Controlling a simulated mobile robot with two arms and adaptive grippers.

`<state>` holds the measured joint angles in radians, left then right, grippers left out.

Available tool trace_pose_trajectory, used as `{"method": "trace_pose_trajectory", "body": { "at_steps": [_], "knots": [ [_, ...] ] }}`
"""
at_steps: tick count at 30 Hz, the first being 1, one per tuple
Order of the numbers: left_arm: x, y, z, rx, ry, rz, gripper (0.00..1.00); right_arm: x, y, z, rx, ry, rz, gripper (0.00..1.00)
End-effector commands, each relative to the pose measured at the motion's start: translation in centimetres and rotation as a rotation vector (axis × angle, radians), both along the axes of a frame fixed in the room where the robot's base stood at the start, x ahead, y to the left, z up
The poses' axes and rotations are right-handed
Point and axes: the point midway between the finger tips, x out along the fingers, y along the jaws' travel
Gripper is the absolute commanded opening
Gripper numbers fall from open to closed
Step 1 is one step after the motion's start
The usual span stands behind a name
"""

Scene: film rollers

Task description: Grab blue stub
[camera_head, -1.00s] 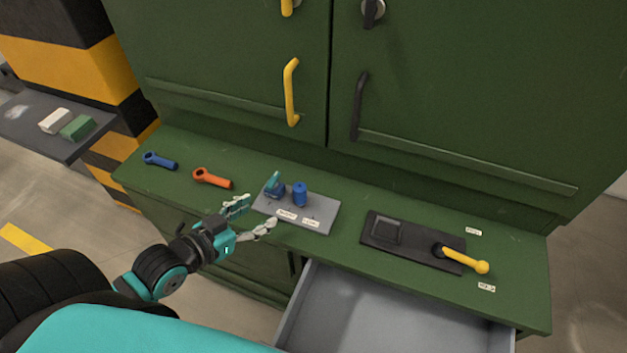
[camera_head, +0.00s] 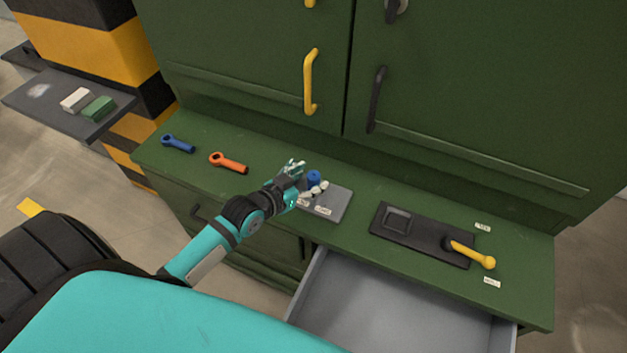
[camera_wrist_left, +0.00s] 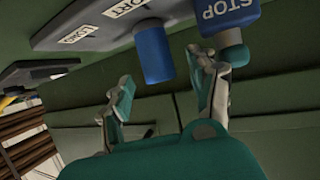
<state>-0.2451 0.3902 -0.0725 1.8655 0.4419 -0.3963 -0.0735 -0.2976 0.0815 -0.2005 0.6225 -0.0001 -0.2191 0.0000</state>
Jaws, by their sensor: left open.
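The blue stub (camera_head: 314,177) stands on a grey plate (camera_head: 335,205) on the green counter, partly hidden by my left gripper in the head view. In the left wrist view the blue stub (camera_wrist_left: 153,52) is a short blue cylinder beside the plate's labels. My left gripper (camera_head: 306,176) is open at the plate's left side. In the wrist view its two fingers (camera_wrist_left: 165,75) are spread, with the stub lying between their tips in the picture. I cannot tell whether they touch it. My right gripper is not in view.
A blue part marked STOP (camera_wrist_left: 225,18), with a teal piece, is close to one finger. A blue wrench-like tool (camera_head: 178,144) and an orange one (camera_head: 229,163) lie to the left. A black plate (camera_head: 415,238) with a yellow handle (camera_head: 474,254) and an open drawer (camera_head: 390,305) are right.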

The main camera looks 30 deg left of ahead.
Motion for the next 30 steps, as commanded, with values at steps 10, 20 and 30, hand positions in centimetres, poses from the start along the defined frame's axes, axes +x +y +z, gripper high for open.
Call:
{"method": "trace_pose_trajectory", "body": {
  "at_steps": [10,20,30],
  "knots": [
    [2.0,-0.4,-0.9,0.0,0.001,0.0,0.6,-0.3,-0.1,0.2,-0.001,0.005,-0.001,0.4],
    [1.9,-0.4,-0.9,0.0,0.001,0.0,0.29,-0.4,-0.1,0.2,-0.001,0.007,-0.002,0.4],
    [1.9,-0.4,-0.9,0.0,0.001,0.0,0.0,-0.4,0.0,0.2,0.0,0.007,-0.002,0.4]
  ]
}}
